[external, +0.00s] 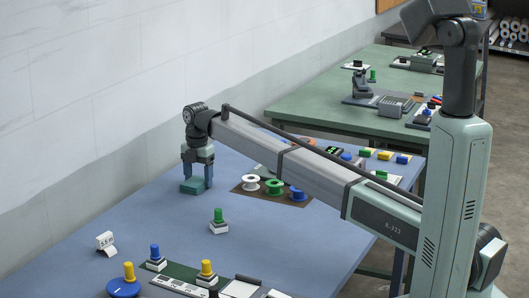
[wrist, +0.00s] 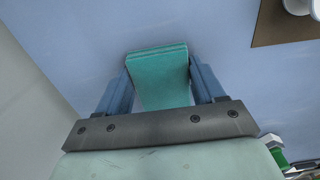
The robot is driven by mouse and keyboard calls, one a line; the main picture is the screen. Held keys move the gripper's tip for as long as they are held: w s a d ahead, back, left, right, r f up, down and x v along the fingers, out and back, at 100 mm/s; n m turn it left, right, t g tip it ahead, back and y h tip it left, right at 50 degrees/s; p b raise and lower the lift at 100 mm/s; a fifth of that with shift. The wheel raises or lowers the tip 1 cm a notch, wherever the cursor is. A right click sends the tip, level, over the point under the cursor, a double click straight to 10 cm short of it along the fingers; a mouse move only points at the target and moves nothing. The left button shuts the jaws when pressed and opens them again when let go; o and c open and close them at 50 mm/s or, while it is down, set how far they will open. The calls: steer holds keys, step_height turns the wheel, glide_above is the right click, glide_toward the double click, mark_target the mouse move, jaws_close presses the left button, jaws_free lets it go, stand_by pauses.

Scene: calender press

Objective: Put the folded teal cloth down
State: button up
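The folded teal cloth (external: 193,187) is a small thick block at the far left of the blue table, near the wall. My gripper (external: 197,176) points down over it, with its fingers on either side. In the wrist view the teal cloth (wrist: 160,78) fills the space between the two blue fingers of my gripper (wrist: 160,66), and its edges meet them. The cloth's folded layers show along its far edge. It is at or very close to the table top; I cannot tell whether it touches.
White, green and blue spools (external: 274,187) lie on a brown mat to the right. The blue table (external: 150,208) around the cloth is clear. The wall (external: 90,120) is close behind.

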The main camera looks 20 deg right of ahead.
mark_target(199, 178)
steer(key=o, duration=0.5)
steer(key=shift+c, duration=0.2)
step_height(199, 178, up, 12)
steer(key=shift+r, duration=0.15)
stand_by(0.5)
